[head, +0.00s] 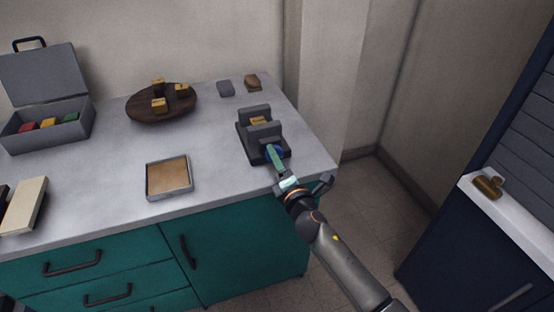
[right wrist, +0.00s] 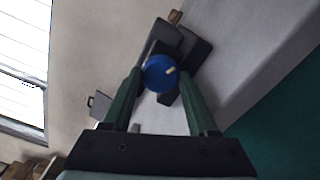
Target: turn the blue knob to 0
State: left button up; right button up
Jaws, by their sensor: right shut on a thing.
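The blue knob (right wrist: 157,74) sits on the front of a dark grey device (head: 258,133) near the counter's right end. In the right wrist view the knob is round, with a pale pointer mark on its right part. My right gripper (head: 275,156) reaches the device from the front. Its green fingers are shut on the knob, one on each side, in the right wrist view (right wrist: 160,82). In the head view the fingers hide most of the knob. No scale or number is readable around it.
On the grey counter (head: 220,150) are an open grey case (head: 45,125) with coloured blocks, a round brown board (head: 140,106) with yellow blocks, and a shallow tray (head: 168,177). A wall stands behind. A dark cabinet with a brass object (head: 488,187) is at right.

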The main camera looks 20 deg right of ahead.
jog(key=o, duration=1.4)
jog(key=shift+c, duration=0.2)
jog(key=shift+s, duration=0.15)
jog(key=s, duration=1.2)
jog(key=shift+s+d, duration=0.15)
jog(key=shift+d, duration=0.1)
